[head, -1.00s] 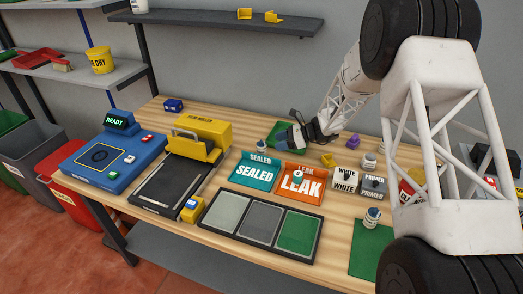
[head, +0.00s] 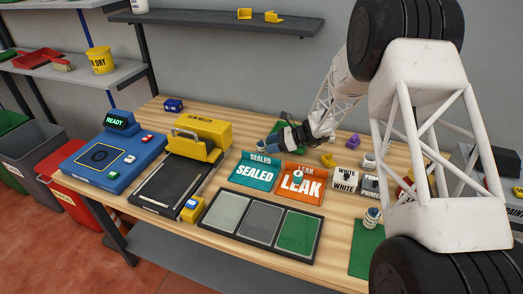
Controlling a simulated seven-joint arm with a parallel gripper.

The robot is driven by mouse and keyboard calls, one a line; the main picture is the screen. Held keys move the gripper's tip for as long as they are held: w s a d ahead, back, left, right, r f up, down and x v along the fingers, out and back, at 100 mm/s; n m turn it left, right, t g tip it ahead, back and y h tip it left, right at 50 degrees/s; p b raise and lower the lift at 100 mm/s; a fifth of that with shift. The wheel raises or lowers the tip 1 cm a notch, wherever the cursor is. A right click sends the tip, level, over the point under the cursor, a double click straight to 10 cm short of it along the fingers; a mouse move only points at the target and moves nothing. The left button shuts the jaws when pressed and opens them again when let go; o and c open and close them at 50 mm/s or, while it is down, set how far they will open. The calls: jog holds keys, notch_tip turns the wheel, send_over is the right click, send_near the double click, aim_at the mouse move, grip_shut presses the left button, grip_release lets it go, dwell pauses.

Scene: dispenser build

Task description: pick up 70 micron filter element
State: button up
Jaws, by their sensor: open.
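My gripper (head: 282,139) is at the back middle of the bench, above a small green mat (head: 272,142) that it partly hides. Its jaws are open, and I see nothing held. Just left of it, a small white and dark cylindrical part (head: 262,145) stands behind the teal SEALED tray (head: 253,174). A similar part (head: 298,177) stands on the orange LEAK tray (head: 317,190). Another (head: 372,217) stands on the green mat at the front right (head: 362,253). No 70 micron marking is readable, so I cannot tell which thing is the filter element.
A black tray with grey and green pads (head: 309,222) lies at the front middle. The yellow sealing machine (head: 203,135) and blue READY device (head: 100,162) stand left. WHITE and PRIMER blocks (head: 345,181) stand to the right. A purple piece (head: 353,141) lies behind. My arm covers the right side.

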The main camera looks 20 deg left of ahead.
aim_at(262, 144)
jog(key=shift+x, duration=2.15)
jog(key=shift+s+r, duration=0.1)
jog(key=shift+c, duration=0.2)
jog(key=c, duration=0.7)
jog(key=shift+o, duration=0.2)
jog(key=shift+r, duration=0.15)
jog(key=shift+r, duration=4.85)
